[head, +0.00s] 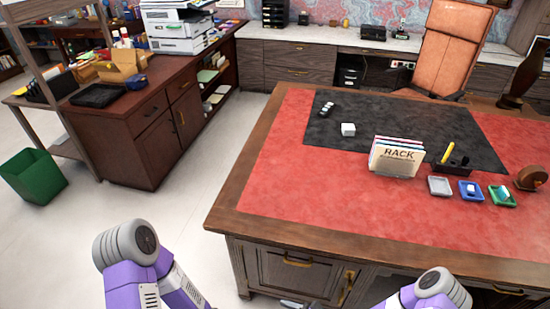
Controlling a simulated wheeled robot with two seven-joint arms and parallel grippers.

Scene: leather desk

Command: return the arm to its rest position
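My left arm (140,255) comes up at the bottom left, with a grey joint and purple links, over the floor in front of the desk. My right arm (432,290) shows only its upper part at the bottom edge, in front of the desk. Neither gripper can be made out. A small grey piece shows at the bottom edge between the arms, too cut off to identify. Both visible arm parts appear below the desk top and apart from the things on it.
The wooden desk (238,212) has a red leather top with a black mat (400,115). A green bin (34,175) stands left; the floor between is clear.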

